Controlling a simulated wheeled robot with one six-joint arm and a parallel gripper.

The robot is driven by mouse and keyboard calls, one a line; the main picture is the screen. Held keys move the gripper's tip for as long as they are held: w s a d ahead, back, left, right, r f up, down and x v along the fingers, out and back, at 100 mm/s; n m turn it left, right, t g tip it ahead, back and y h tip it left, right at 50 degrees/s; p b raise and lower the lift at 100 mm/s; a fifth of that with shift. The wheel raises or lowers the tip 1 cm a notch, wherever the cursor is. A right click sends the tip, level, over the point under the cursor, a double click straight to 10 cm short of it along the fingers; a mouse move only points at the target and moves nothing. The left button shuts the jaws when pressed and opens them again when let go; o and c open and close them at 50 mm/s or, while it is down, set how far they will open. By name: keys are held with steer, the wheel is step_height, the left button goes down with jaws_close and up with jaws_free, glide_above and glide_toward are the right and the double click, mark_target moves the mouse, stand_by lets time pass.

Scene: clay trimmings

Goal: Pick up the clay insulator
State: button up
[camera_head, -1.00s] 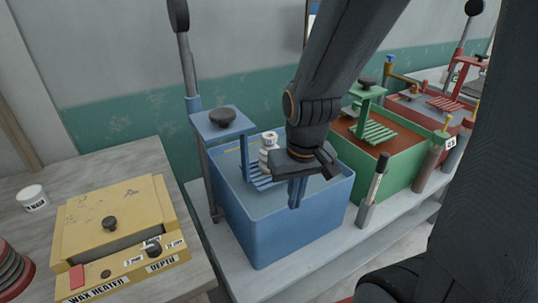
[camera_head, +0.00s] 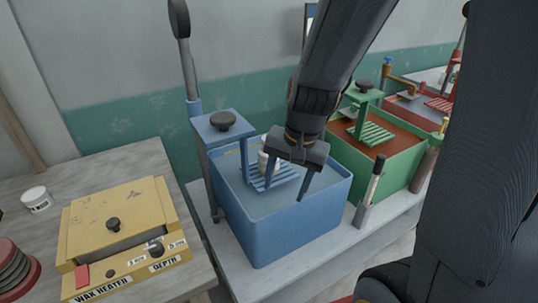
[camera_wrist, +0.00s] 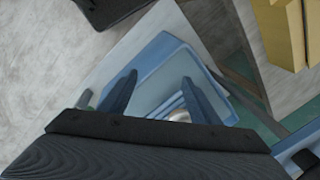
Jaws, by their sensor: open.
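The clay insulator (camera_head: 263,163) is a pale, ribbed piece standing on the slatted blue rack (camera_head: 284,181) inside the blue tank. It is partly hidden behind my gripper in the head view. My gripper (camera_head: 285,194) is open and empty above the tank, its fingers spread and pointing down, just in front and to the right of the insulator. In the wrist view, the fingers of my gripper (camera_wrist: 158,78) reach over the tank. A pale round shape, probably the insulator (camera_wrist: 178,116), shows low between them, close to the gripper body.
The blue tank (camera_head: 290,238) has raised walls and a post with a knobbed plate (camera_head: 222,124) at its left. A green tank (camera_head: 385,180) stands to the right, with a dark-handled tool (camera_head: 369,188) between. A yellow wax heater (camera_head: 120,235) sits on the left table.

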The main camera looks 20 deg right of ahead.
steer(key=o, duration=0.4)
steer(key=w+r+m+p, duration=0.1)
steer(key=w+m, duration=0.1)
steer(key=m, duration=0.2)
steer(key=w+r+m+t+y+p, duration=0.1)
steer(key=w+r+m, duration=0.1)
steer(key=w+m, duration=0.1)
steer(key=w+r+m+y+p, duration=0.1)
steer(key=w+m, duration=0.1)
steer(key=m, duration=0.3)
steer(key=shift+w+d+r+m+t, duration=0.3)
steer(key=shift+w+r+m, duration=0.05)
steer(key=shift+m, duration=0.05)
steer(key=m+t, duration=0.2)
steer(key=m, duration=0.6)
glide_toward(264, 157)
steer(key=w, duration=0.3)
steer(key=shift+y, duration=0.3)
steer(key=f+b, duration=0.1)
steer(key=w+f+b, duration=0.1)
steer(key=f+b, duration=0.2)
steer(key=shift+w+d+f+b, duration=0.15)
steer(key=shift+w+d+b, duration=0.1)
steer(key=shift+d+b, duration=0.15)
steer(key=shift+w+f+m+b, duration=0.4)
steer(key=shift+w+f+b, duration=0.1)
steer(key=shift+f+b, duration=0.2)
steer(key=shift+x, duration=3.8)
